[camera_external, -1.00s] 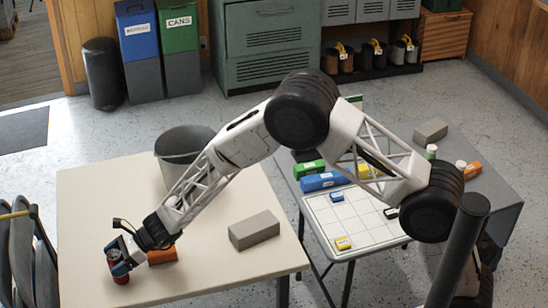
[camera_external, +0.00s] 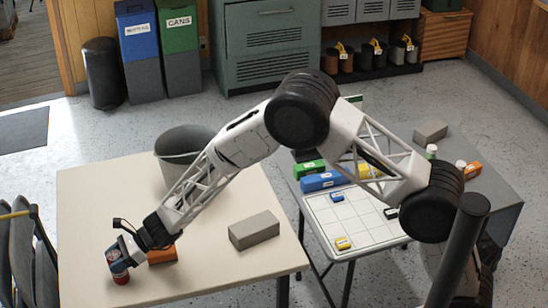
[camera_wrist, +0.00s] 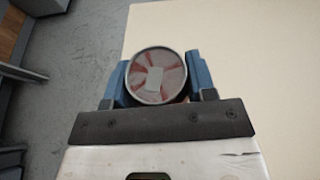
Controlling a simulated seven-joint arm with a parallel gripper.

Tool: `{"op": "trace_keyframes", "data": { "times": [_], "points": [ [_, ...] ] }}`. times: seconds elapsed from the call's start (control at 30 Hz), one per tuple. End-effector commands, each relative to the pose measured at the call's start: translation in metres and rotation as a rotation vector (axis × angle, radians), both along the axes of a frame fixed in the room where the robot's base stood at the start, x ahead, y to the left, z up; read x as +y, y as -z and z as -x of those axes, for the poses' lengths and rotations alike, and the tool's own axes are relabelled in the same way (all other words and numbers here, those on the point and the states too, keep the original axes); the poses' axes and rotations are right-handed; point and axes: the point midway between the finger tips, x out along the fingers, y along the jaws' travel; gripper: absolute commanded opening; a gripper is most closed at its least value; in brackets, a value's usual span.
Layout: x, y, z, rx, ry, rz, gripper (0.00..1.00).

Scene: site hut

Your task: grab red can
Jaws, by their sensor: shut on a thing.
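The red can (camera_external: 121,277) stands on the cream table near its front left corner. My gripper (camera_external: 118,262) is around the upper part of the can and shut on it. In the wrist view, the can's round top (camera_wrist: 158,76) shows red and pale patches. It sits between the two blue fingers of my gripper (camera_wrist: 158,84). The fingers cover part of the can's sides. I cannot tell whether its base touches the table.
The back left of the table is clear. A chair (camera_external: 30,250) stands at the left edge.

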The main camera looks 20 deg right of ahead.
Motion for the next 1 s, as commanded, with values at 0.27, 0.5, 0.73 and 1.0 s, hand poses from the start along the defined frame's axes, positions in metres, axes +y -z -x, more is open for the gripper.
{"op": "trace_keyframes", "data": {
  "times": [0.27,0.5,0.73,1.0],
  "points": [
    [0.0,-0.005,0.0,0.0,0.0,0.0,0.18],
    [0.0,-0.025,0.0,-0.002,0.0,-0.001,0.18],
    [-0.015,-0.037,0.009,0.001,0.0,0.001,0.18],
    [-0.051,-0.041,0.032,0.001,0.0,0.0,0.18]
  ]
}}
